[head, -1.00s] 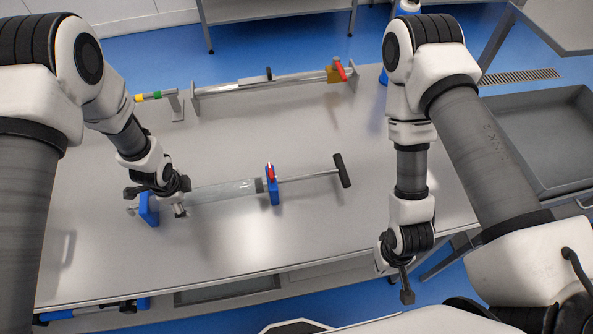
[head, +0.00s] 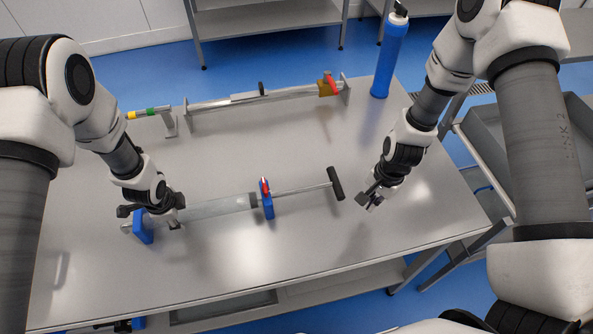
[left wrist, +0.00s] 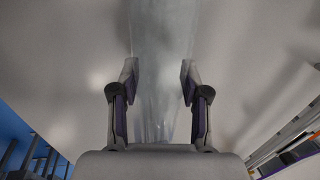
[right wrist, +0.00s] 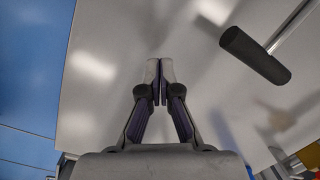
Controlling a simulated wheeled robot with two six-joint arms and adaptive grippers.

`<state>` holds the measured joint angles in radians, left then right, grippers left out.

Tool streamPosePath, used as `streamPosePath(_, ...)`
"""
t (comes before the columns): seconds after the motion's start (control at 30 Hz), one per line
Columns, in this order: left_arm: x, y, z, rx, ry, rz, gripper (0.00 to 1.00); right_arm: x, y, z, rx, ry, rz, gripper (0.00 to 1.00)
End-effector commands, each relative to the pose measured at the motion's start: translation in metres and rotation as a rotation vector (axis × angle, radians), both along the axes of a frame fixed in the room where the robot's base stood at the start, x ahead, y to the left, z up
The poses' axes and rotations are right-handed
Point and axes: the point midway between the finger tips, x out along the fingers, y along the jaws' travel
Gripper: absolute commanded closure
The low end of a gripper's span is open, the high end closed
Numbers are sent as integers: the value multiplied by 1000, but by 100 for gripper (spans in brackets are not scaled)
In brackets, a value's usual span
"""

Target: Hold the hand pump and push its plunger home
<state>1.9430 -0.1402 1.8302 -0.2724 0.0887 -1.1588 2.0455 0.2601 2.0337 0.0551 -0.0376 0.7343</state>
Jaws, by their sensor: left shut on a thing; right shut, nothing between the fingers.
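The hand pump lies on the grey table with its clear barrel (head: 220,206) resting in blue supports. Its plunger rod (head: 300,189) sticks out to the right and ends in a black T-handle (head: 335,183). My left gripper (head: 160,216) is shut on the barrel near its left end; the left wrist view shows the barrel (left wrist: 162,60) between its fingers (left wrist: 160,85). My right gripper (head: 370,203) is shut and empty, to the right of the handle and apart from it. The right wrist view shows its fingertips (right wrist: 160,68) together and the handle (right wrist: 255,55) at upper right.
A second rod-like device with an orange and red fitting (head: 328,86) lies along the table's back. A blue bottle (head: 390,55) stands at the back right corner. A grey tray (head: 480,150) is beyond the right edge. The table's front right is clear.

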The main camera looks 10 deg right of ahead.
Motion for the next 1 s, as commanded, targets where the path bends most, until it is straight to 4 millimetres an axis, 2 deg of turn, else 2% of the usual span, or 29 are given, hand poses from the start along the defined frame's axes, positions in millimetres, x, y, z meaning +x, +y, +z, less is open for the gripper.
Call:
streamPosePath(0.03, 0, 0, 0, 0, 0, 1, 100, 30, -9, 22, 34, 0, -127, 100)
streamPosePath(0.1, 0, 0, 0, 0, 0, 1, 100, 59, -19, 51, 83, 30, -292, 100)
streamPosePath(0.2, 0, 0, -1, 0, 0, 1, 100, 84, -30, 85, 137, 71, -453, 100)
streamPosePath(0.33, 0, 0, -1, 0, 0, 1, 100, 94, -35, 103, 166, 102, -537, 100)
streamPosePath(0.47, 0, 0, 0, 0, 0, 1, 100, 93, -32, 91, 166, 108, -543, 100)
streamPosePath(0.87, 0, 0, 0, 0, 0, 1, 100, 92, -6, 10, 163, 110, -538, 100)
streamPosePath(1.0, 0, 0, 0, 0, 0, 1, 100, 93, 17, 4, 163, 106, -536, 100)
